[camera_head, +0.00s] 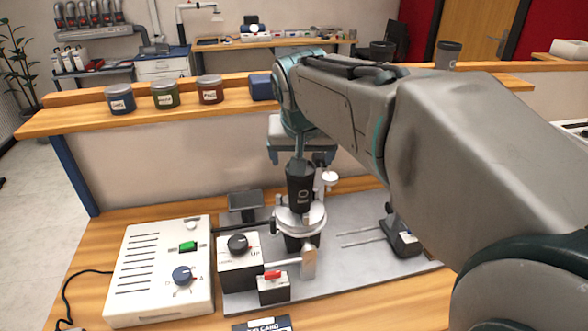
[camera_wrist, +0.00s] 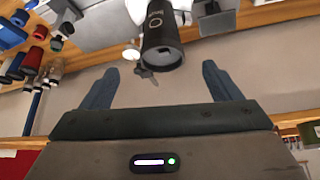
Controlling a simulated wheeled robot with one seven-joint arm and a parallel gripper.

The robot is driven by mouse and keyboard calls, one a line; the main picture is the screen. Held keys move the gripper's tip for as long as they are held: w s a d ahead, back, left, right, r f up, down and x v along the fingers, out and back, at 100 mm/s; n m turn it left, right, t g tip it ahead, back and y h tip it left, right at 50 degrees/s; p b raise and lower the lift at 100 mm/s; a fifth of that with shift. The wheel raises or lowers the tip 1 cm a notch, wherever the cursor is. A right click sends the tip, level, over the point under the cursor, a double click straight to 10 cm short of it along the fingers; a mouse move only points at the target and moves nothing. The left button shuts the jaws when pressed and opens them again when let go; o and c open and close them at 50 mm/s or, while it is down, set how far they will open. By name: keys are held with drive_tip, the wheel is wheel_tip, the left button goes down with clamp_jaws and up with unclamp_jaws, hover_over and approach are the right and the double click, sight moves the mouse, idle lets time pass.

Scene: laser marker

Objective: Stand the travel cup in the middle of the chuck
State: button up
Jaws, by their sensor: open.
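The travel cup (camera_head: 300,188) is dark with a pale marking and stands about upright on the silver round chuck (camera_head: 301,218) in the head view. Its base appears near the chuck's middle, but exact centring cannot be told. My gripper (camera_head: 301,157) is open at the cup's top end, with its fingers apart to either side. In the wrist view the cup (camera_wrist: 160,30) shows beyond and between the open fingertips of my gripper (camera_wrist: 168,70), with a visible gap on both sides. The chuck's far side is hidden.
A white control box (camera_head: 162,270) stands at left. A black-knobbed unit (camera_head: 238,262) and a small box with a red switch (camera_head: 273,288) stand before the chuck. Several labelled jars (camera_head: 165,95) line the shelf behind. Another grey cup (camera_head: 447,56) stands far right.

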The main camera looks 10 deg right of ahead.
drive_tip(key=s+f+n+g+y, duration=0.1)
drive_tip(key=s+f+n+g, duration=0.1)
drive_tip(key=s+f, duration=1.2)
drive_tip(key=s+d, duration=0.1)
drive_tip(key=s, duration=0.1)
drive_tip(key=shift+s+n+g+y, duration=0.3)
drive_tip(key=shift+s+g, duration=0.1)
